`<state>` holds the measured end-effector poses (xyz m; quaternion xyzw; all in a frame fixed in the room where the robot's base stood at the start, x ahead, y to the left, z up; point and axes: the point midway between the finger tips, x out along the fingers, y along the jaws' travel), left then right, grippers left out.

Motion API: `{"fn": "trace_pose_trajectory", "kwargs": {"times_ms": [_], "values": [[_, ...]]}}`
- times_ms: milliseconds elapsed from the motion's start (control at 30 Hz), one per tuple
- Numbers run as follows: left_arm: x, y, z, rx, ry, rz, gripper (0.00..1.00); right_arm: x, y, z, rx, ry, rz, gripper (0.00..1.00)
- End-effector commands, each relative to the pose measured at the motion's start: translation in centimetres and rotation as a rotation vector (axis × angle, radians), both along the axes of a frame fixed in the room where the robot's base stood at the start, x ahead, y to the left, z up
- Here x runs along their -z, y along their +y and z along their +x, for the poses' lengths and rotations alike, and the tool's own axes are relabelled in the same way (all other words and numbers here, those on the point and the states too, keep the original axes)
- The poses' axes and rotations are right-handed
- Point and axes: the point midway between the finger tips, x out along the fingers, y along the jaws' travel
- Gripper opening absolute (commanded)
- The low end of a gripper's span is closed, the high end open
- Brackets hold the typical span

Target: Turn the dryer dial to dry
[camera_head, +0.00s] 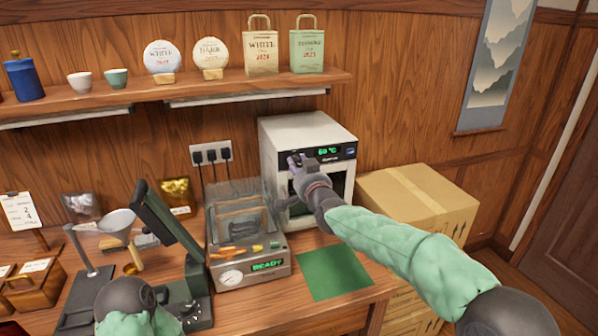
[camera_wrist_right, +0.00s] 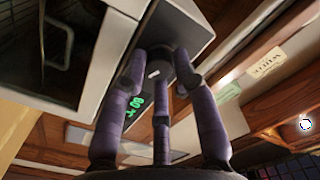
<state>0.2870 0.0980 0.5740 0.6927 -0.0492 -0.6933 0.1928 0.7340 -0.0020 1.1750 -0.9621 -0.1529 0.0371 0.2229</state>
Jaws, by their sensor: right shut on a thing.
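The dryer is a white box (camera_head: 285,128) standing at the back of the counter. A dark panel across the top of its front carries a green readout (camera_head: 327,151) of about 60 °C. My right gripper (camera_head: 297,161) is at the left end of this panel, shut on the dial, which its fingers mostly hide. In the right wrist view the purple fingers (camera_wrist_right: 165,68) close in against the dark panel, with the green readout (camera_wrist_right: 133,110) between them. I cannot read the dial's setting. My left arm shows at the bottom left, but its gripper does not show.
A clear-lidded machine (camera_head: 250,268) reading READY stands left of the dryer. A green mat (camera_head: 333,273) lies in front and cardboard boxes (camera_head: 415,198) stand to the right. A shelf (camera_head: 180,90) with cups, tea cakes and bags runs above. A dark press stands at left.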

Motion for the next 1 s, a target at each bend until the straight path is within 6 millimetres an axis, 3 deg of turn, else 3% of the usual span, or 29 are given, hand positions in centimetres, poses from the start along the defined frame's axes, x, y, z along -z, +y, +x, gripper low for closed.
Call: {"fn": "trace_pose_trajectory", "kwargs": {"times_ms": [33, 700, 733, 800, 1000], "values": [[0.25, 0.00, 0.00, 0.000, 0.000, 0.000, 0.40, -0.97, -0.25, 0.03, 0.005, -0.014, 0.021, 0.00], [0.56, 0.00, 0.01, 0.000, 0.000, 0.000, 0.40, -1.32, -0.42, 0.07, 0.008, -0.002, 0.073, 0.00], [0.56, 0.00, 0.01, 0.000, 0.000, 0.000, 0.40, -1.32, -0.42, 0.07, 0.008, -0.002, 0.073, 0.38], [0.56, 0.00, 0.00, 0.000, 0.000, 0.000, 0.40, -1.24, -0.41, 0.06, 0.007, 0.000, 0.073, 0.53], [0.57, 0.00, 0.01, 0.000, 0.000, 0.000, 0.40, -0.72, -0.26, 0.06, 0.005, 0.008, 0.069, 0.53]]}}
